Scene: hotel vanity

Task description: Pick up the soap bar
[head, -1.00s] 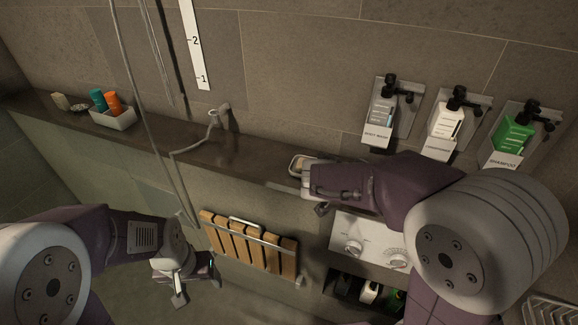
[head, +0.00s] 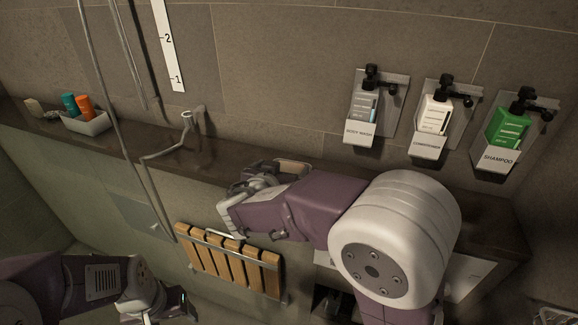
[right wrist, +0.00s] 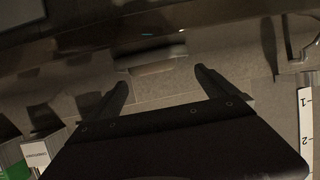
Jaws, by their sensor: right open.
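A small shallow dish (head: 293,166) with a tan inside sits on the dark ledge, just behind my right gripper in the head view. A soap bar in it cannot be told apart clearly. My right gripper (head: 250,184) is open at the ledge, beside the dish and partly covering it. In the right wrist view its two dark fingers (right wrist: 163,86) are apart with nothing between them. A pale, blurred block (right wrist: 150,58) lies beyond the fingertips. A cream block (head: 34,107) stands at the ledge's far left. My left gripper (head: 152,312) is low at the bottom left, partly cut off.
A white tray (head: 88,126) with teal and orange bottles stands on the left of the ledge (head: 215,165). A hose and tap (head: 188,120) are on the wall. Body wash, conditioner and shampoo dispensers (head: 433,115) hang at right. A slatted wooden seat (head: 230,265) is below.

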